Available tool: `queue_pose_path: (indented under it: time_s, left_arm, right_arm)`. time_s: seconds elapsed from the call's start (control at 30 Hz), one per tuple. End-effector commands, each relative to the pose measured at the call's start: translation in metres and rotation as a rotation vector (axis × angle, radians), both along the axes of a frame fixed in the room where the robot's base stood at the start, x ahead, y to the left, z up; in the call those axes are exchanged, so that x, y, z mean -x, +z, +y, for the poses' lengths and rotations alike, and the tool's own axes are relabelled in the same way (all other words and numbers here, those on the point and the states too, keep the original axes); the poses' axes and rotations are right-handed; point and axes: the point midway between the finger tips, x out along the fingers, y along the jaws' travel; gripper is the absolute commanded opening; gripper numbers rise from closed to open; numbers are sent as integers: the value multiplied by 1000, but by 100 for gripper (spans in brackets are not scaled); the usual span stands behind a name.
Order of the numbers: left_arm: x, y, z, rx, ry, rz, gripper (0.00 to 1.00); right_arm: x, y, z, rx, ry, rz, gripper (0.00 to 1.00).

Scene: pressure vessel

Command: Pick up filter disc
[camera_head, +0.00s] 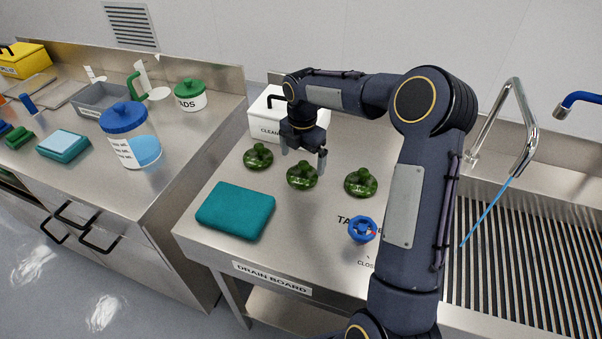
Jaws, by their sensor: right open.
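My right gripper (303,160) points down over the drain board (322,228) with its two fingers apart and nothing seen between them. It is above or just behind the middle one of three dark green knob-like parts (302,176); I cannot tell if it touches it. The other green parts stand to the left (258,156) and right (361,183). A white box (264,122) with a label starting "CLEAN" stands behind the gripper and is partly hidden by my arm. I cannot make out a filter disc. My left gripper is out of view.
A folded teal cloth (235,210) lies at the board's front left, and a blue knob-like part (362,229) near my right arm. A ribbed sink (530,260) with a faucet (525,150) is at right. A left counter holds a blue-lidded jar (122,118) and a green-lidded tub (189,95).

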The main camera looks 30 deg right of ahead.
Motion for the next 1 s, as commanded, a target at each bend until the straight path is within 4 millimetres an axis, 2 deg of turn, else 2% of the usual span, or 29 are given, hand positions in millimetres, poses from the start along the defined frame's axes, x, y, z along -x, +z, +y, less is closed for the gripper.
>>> queue_pose_path:
  time_s: [0.3,0.6,0.93,1.0]
  left_arm:
    - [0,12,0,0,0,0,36]
    - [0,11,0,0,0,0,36]
    - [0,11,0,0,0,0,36]
    - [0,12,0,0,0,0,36]
  right_arm:
    - [3,-43,0,-1,-1,3,100]
    - [3,-49,0,0,-1,-1,100]
    - [3,-49,0,0,-1,-1,57]
    - [3,-49,0,0,-1,-1,53]
